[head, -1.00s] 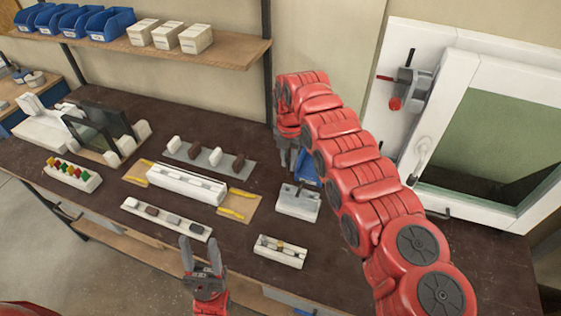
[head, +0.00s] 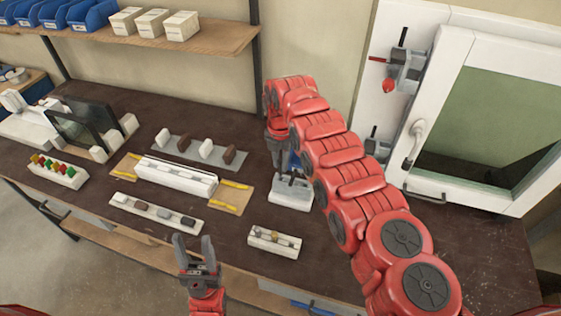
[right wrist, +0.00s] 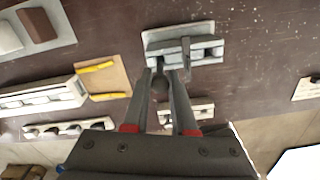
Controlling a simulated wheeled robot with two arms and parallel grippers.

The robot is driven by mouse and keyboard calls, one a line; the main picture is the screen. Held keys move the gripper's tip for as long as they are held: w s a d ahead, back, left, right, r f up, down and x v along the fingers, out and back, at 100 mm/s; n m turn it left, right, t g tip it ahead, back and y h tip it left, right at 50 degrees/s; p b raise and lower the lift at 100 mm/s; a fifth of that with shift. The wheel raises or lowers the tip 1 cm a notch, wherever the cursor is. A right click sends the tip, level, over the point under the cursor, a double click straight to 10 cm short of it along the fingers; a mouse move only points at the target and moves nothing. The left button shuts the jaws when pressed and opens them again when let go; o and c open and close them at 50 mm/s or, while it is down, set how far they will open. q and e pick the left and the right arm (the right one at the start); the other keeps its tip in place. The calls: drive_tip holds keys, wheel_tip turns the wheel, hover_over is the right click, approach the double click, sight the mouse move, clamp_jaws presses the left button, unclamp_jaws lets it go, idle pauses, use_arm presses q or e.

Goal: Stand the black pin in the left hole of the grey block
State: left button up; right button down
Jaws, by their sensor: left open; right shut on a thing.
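The grey block (head: 290,197) sits on the dark bench right of centre; it also shows in the right wrist view (right wrist: 165,36), with a dark opening at its right. My right gripper (head: 277,163) points down at the block's back left in the head view. In the right wrist view its fingers (right wrist: 164,78) are shut on the black pin (right wrist: 160,86), whose rounded part shows between them. The pin's far end lies over the block's left part; I cannot tell whether it is in the hole. My left gripper (head: 194,246) is open and empty near the front edge.
A pale tray with small parts (head: 274,243) lies in front of the block. A white profile fixture (head: 176,178) and a strip of blocks (head: 155,213) lie to the left. A white window frame (head: 470,185) stands at the right.

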sight(281, 175)
drive_tip(key=shift+b, duration=0.9)
idle(1.2)
drive_tip(key=shift+f, duration=0.25)
drive_tip(key=shift+f+b, duration=2.15)
drive_tip(key=shift+b, duration=0.1)
drive_tip(key=c, duration=0.6)
unclamp_jaws()
drive_tip(key=shift+c, duration=0.2)
drive_tip(key=shift+r, duration=0.15)
drive_tip(key=shift+r+p, duration=0.35)
drive_tip(key=shift+r, duration=2.2)
drive_tip(key=shift+r+p, duration=0.5)
drive_tip(key=shift+r, duration=0.85)
